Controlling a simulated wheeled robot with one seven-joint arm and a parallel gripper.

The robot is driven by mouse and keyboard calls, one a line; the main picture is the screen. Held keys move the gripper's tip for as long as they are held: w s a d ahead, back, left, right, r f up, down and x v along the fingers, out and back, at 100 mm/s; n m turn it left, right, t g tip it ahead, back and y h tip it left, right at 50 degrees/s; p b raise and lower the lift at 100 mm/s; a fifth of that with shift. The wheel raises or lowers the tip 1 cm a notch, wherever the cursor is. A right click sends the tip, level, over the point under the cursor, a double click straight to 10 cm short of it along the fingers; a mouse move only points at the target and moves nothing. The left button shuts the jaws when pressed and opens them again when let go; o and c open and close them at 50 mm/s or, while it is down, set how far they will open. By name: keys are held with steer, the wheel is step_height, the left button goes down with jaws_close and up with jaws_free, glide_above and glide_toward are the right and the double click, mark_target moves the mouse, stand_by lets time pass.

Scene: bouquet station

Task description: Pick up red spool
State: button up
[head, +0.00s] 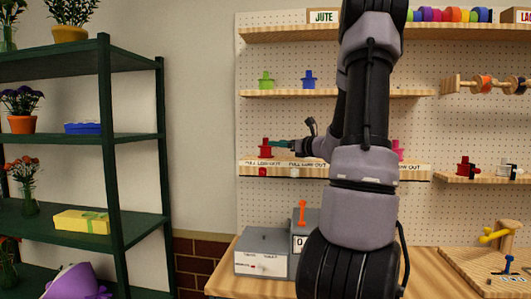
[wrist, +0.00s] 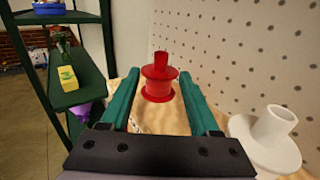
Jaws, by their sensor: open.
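The red spool (head: 265,148) stands upright on the lower pegboard shelf, near its left end. My gripper (head: 281,144) reaches it from the right at shelf height, with its teal fingers pointing left. In the wrist view the red spool (wrist: 158,88) shows upright between the ends of the two open fingers (wrist: 159,72), with a gap on each side. Nothing is held. My arm hides the middle of the shelf in the head view.
A white spool (wrist: 267,140) stands close to my right finger in the wrist view. The pegboard (wrist: 240,45) rises along the right. Green and blue spools (head: 308,80) sit on the shelf above. A dark green rack (head: 110,140) stands left. Grey boxes (head: 262,252) sit below.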

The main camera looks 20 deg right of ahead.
mark_target(266, 140)
steer(key=x, duration=0.7)
steer(key=shift+w+r, duration=0.25)
steer(key=shift+w, duration=0.05)
steer(key=shift+c, duration=0.4)
jaws_close()
